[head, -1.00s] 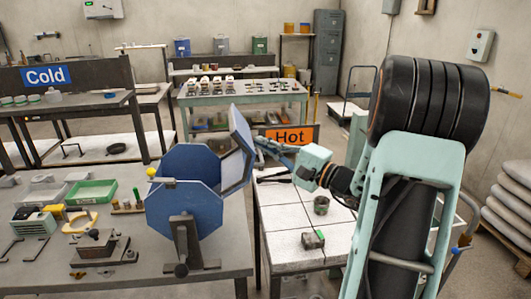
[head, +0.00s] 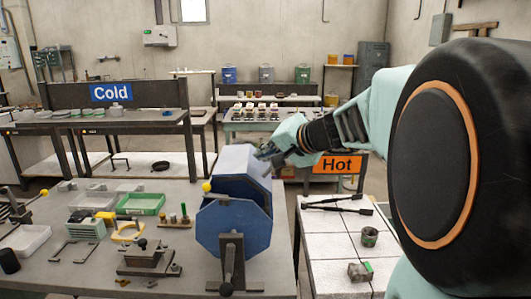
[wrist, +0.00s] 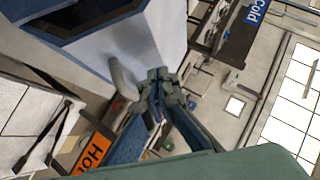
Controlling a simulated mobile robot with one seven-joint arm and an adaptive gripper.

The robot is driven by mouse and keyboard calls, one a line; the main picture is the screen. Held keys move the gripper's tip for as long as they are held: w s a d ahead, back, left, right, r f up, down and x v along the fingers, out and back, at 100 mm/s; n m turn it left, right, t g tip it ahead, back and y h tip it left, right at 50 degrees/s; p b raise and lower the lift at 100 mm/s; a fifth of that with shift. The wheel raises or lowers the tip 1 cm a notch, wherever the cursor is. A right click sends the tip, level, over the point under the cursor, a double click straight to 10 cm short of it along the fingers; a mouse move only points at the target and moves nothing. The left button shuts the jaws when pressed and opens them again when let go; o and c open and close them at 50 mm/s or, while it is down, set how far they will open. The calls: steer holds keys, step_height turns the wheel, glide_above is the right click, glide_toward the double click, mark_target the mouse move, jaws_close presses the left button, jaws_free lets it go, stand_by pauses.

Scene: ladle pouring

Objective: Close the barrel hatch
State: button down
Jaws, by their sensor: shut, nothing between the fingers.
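The barrel (head: 208,226) is a blue eight-sided drum on a dark stand at the front of the grey table. Its hatch (head: 238,160), a lighter blue panel, leans over the top of the drum, with a dark gap below it. My gripper (head: 264,154) is at the right side of the hatch, its fingers shut and empty. In the wrist view, the fingertips (wrist: 160,75) are close to a grey curved handle (wrist: 123,80) beside a pale blue surface; whether they touch is unclear. The hatch's far edge is partly hidden by my gripper.
A white-tiled table (head: 330,240) with a small cup (head: 369,237) and dark tongs stands at right, below my arm. An orange Hot sign (head: 337,165) is behind it. A green tray (head: 140,204) and several small tools lie left of the barrel.

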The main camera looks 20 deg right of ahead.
mark_target(234, 164)
steer(key=shift+w+a+n+g+h+p, duration=0.2)
steer(key=shift+a+p, duration=0.15)
steer(key=shift+a, duration=0.2)
steer(key=shift+w+a+n+g+h+p, duration=0.1)
steer(key=shift+a+n+h+p, duration=0.1)
steer(key=shift+a+p, duration=0.25)
steer(key=a+p, duration=0.1)
steer(key=a+f+h+p, duration=0.1)
steer(key=w+a+n, duration=0.1)
steer(key=shift+a+f+g+h+p, duration=0.25)
steer(key=shift+f+g+h+p, duration=0.1)
steer(key=shift+g+h+p, duration=0.05)
steer(key=shift+w+a+f+p, duration=0.2)
steer(key=shift+a+f+p, duration=0.2)
steer(key=shift+a+f, duration=0.5)
steer(key=shift+w+a+f+b, duration=0.2)
steer(key=shift+a+f+b, duration=0.2)
steer(key=shift+a+f, duration=0.35)
steer(key=shift+w+a+f+b, duration=0.2)
steer(key=shift+a+f+b, duration=0.2)
steer(key=shift+a+f, duration=0.35)
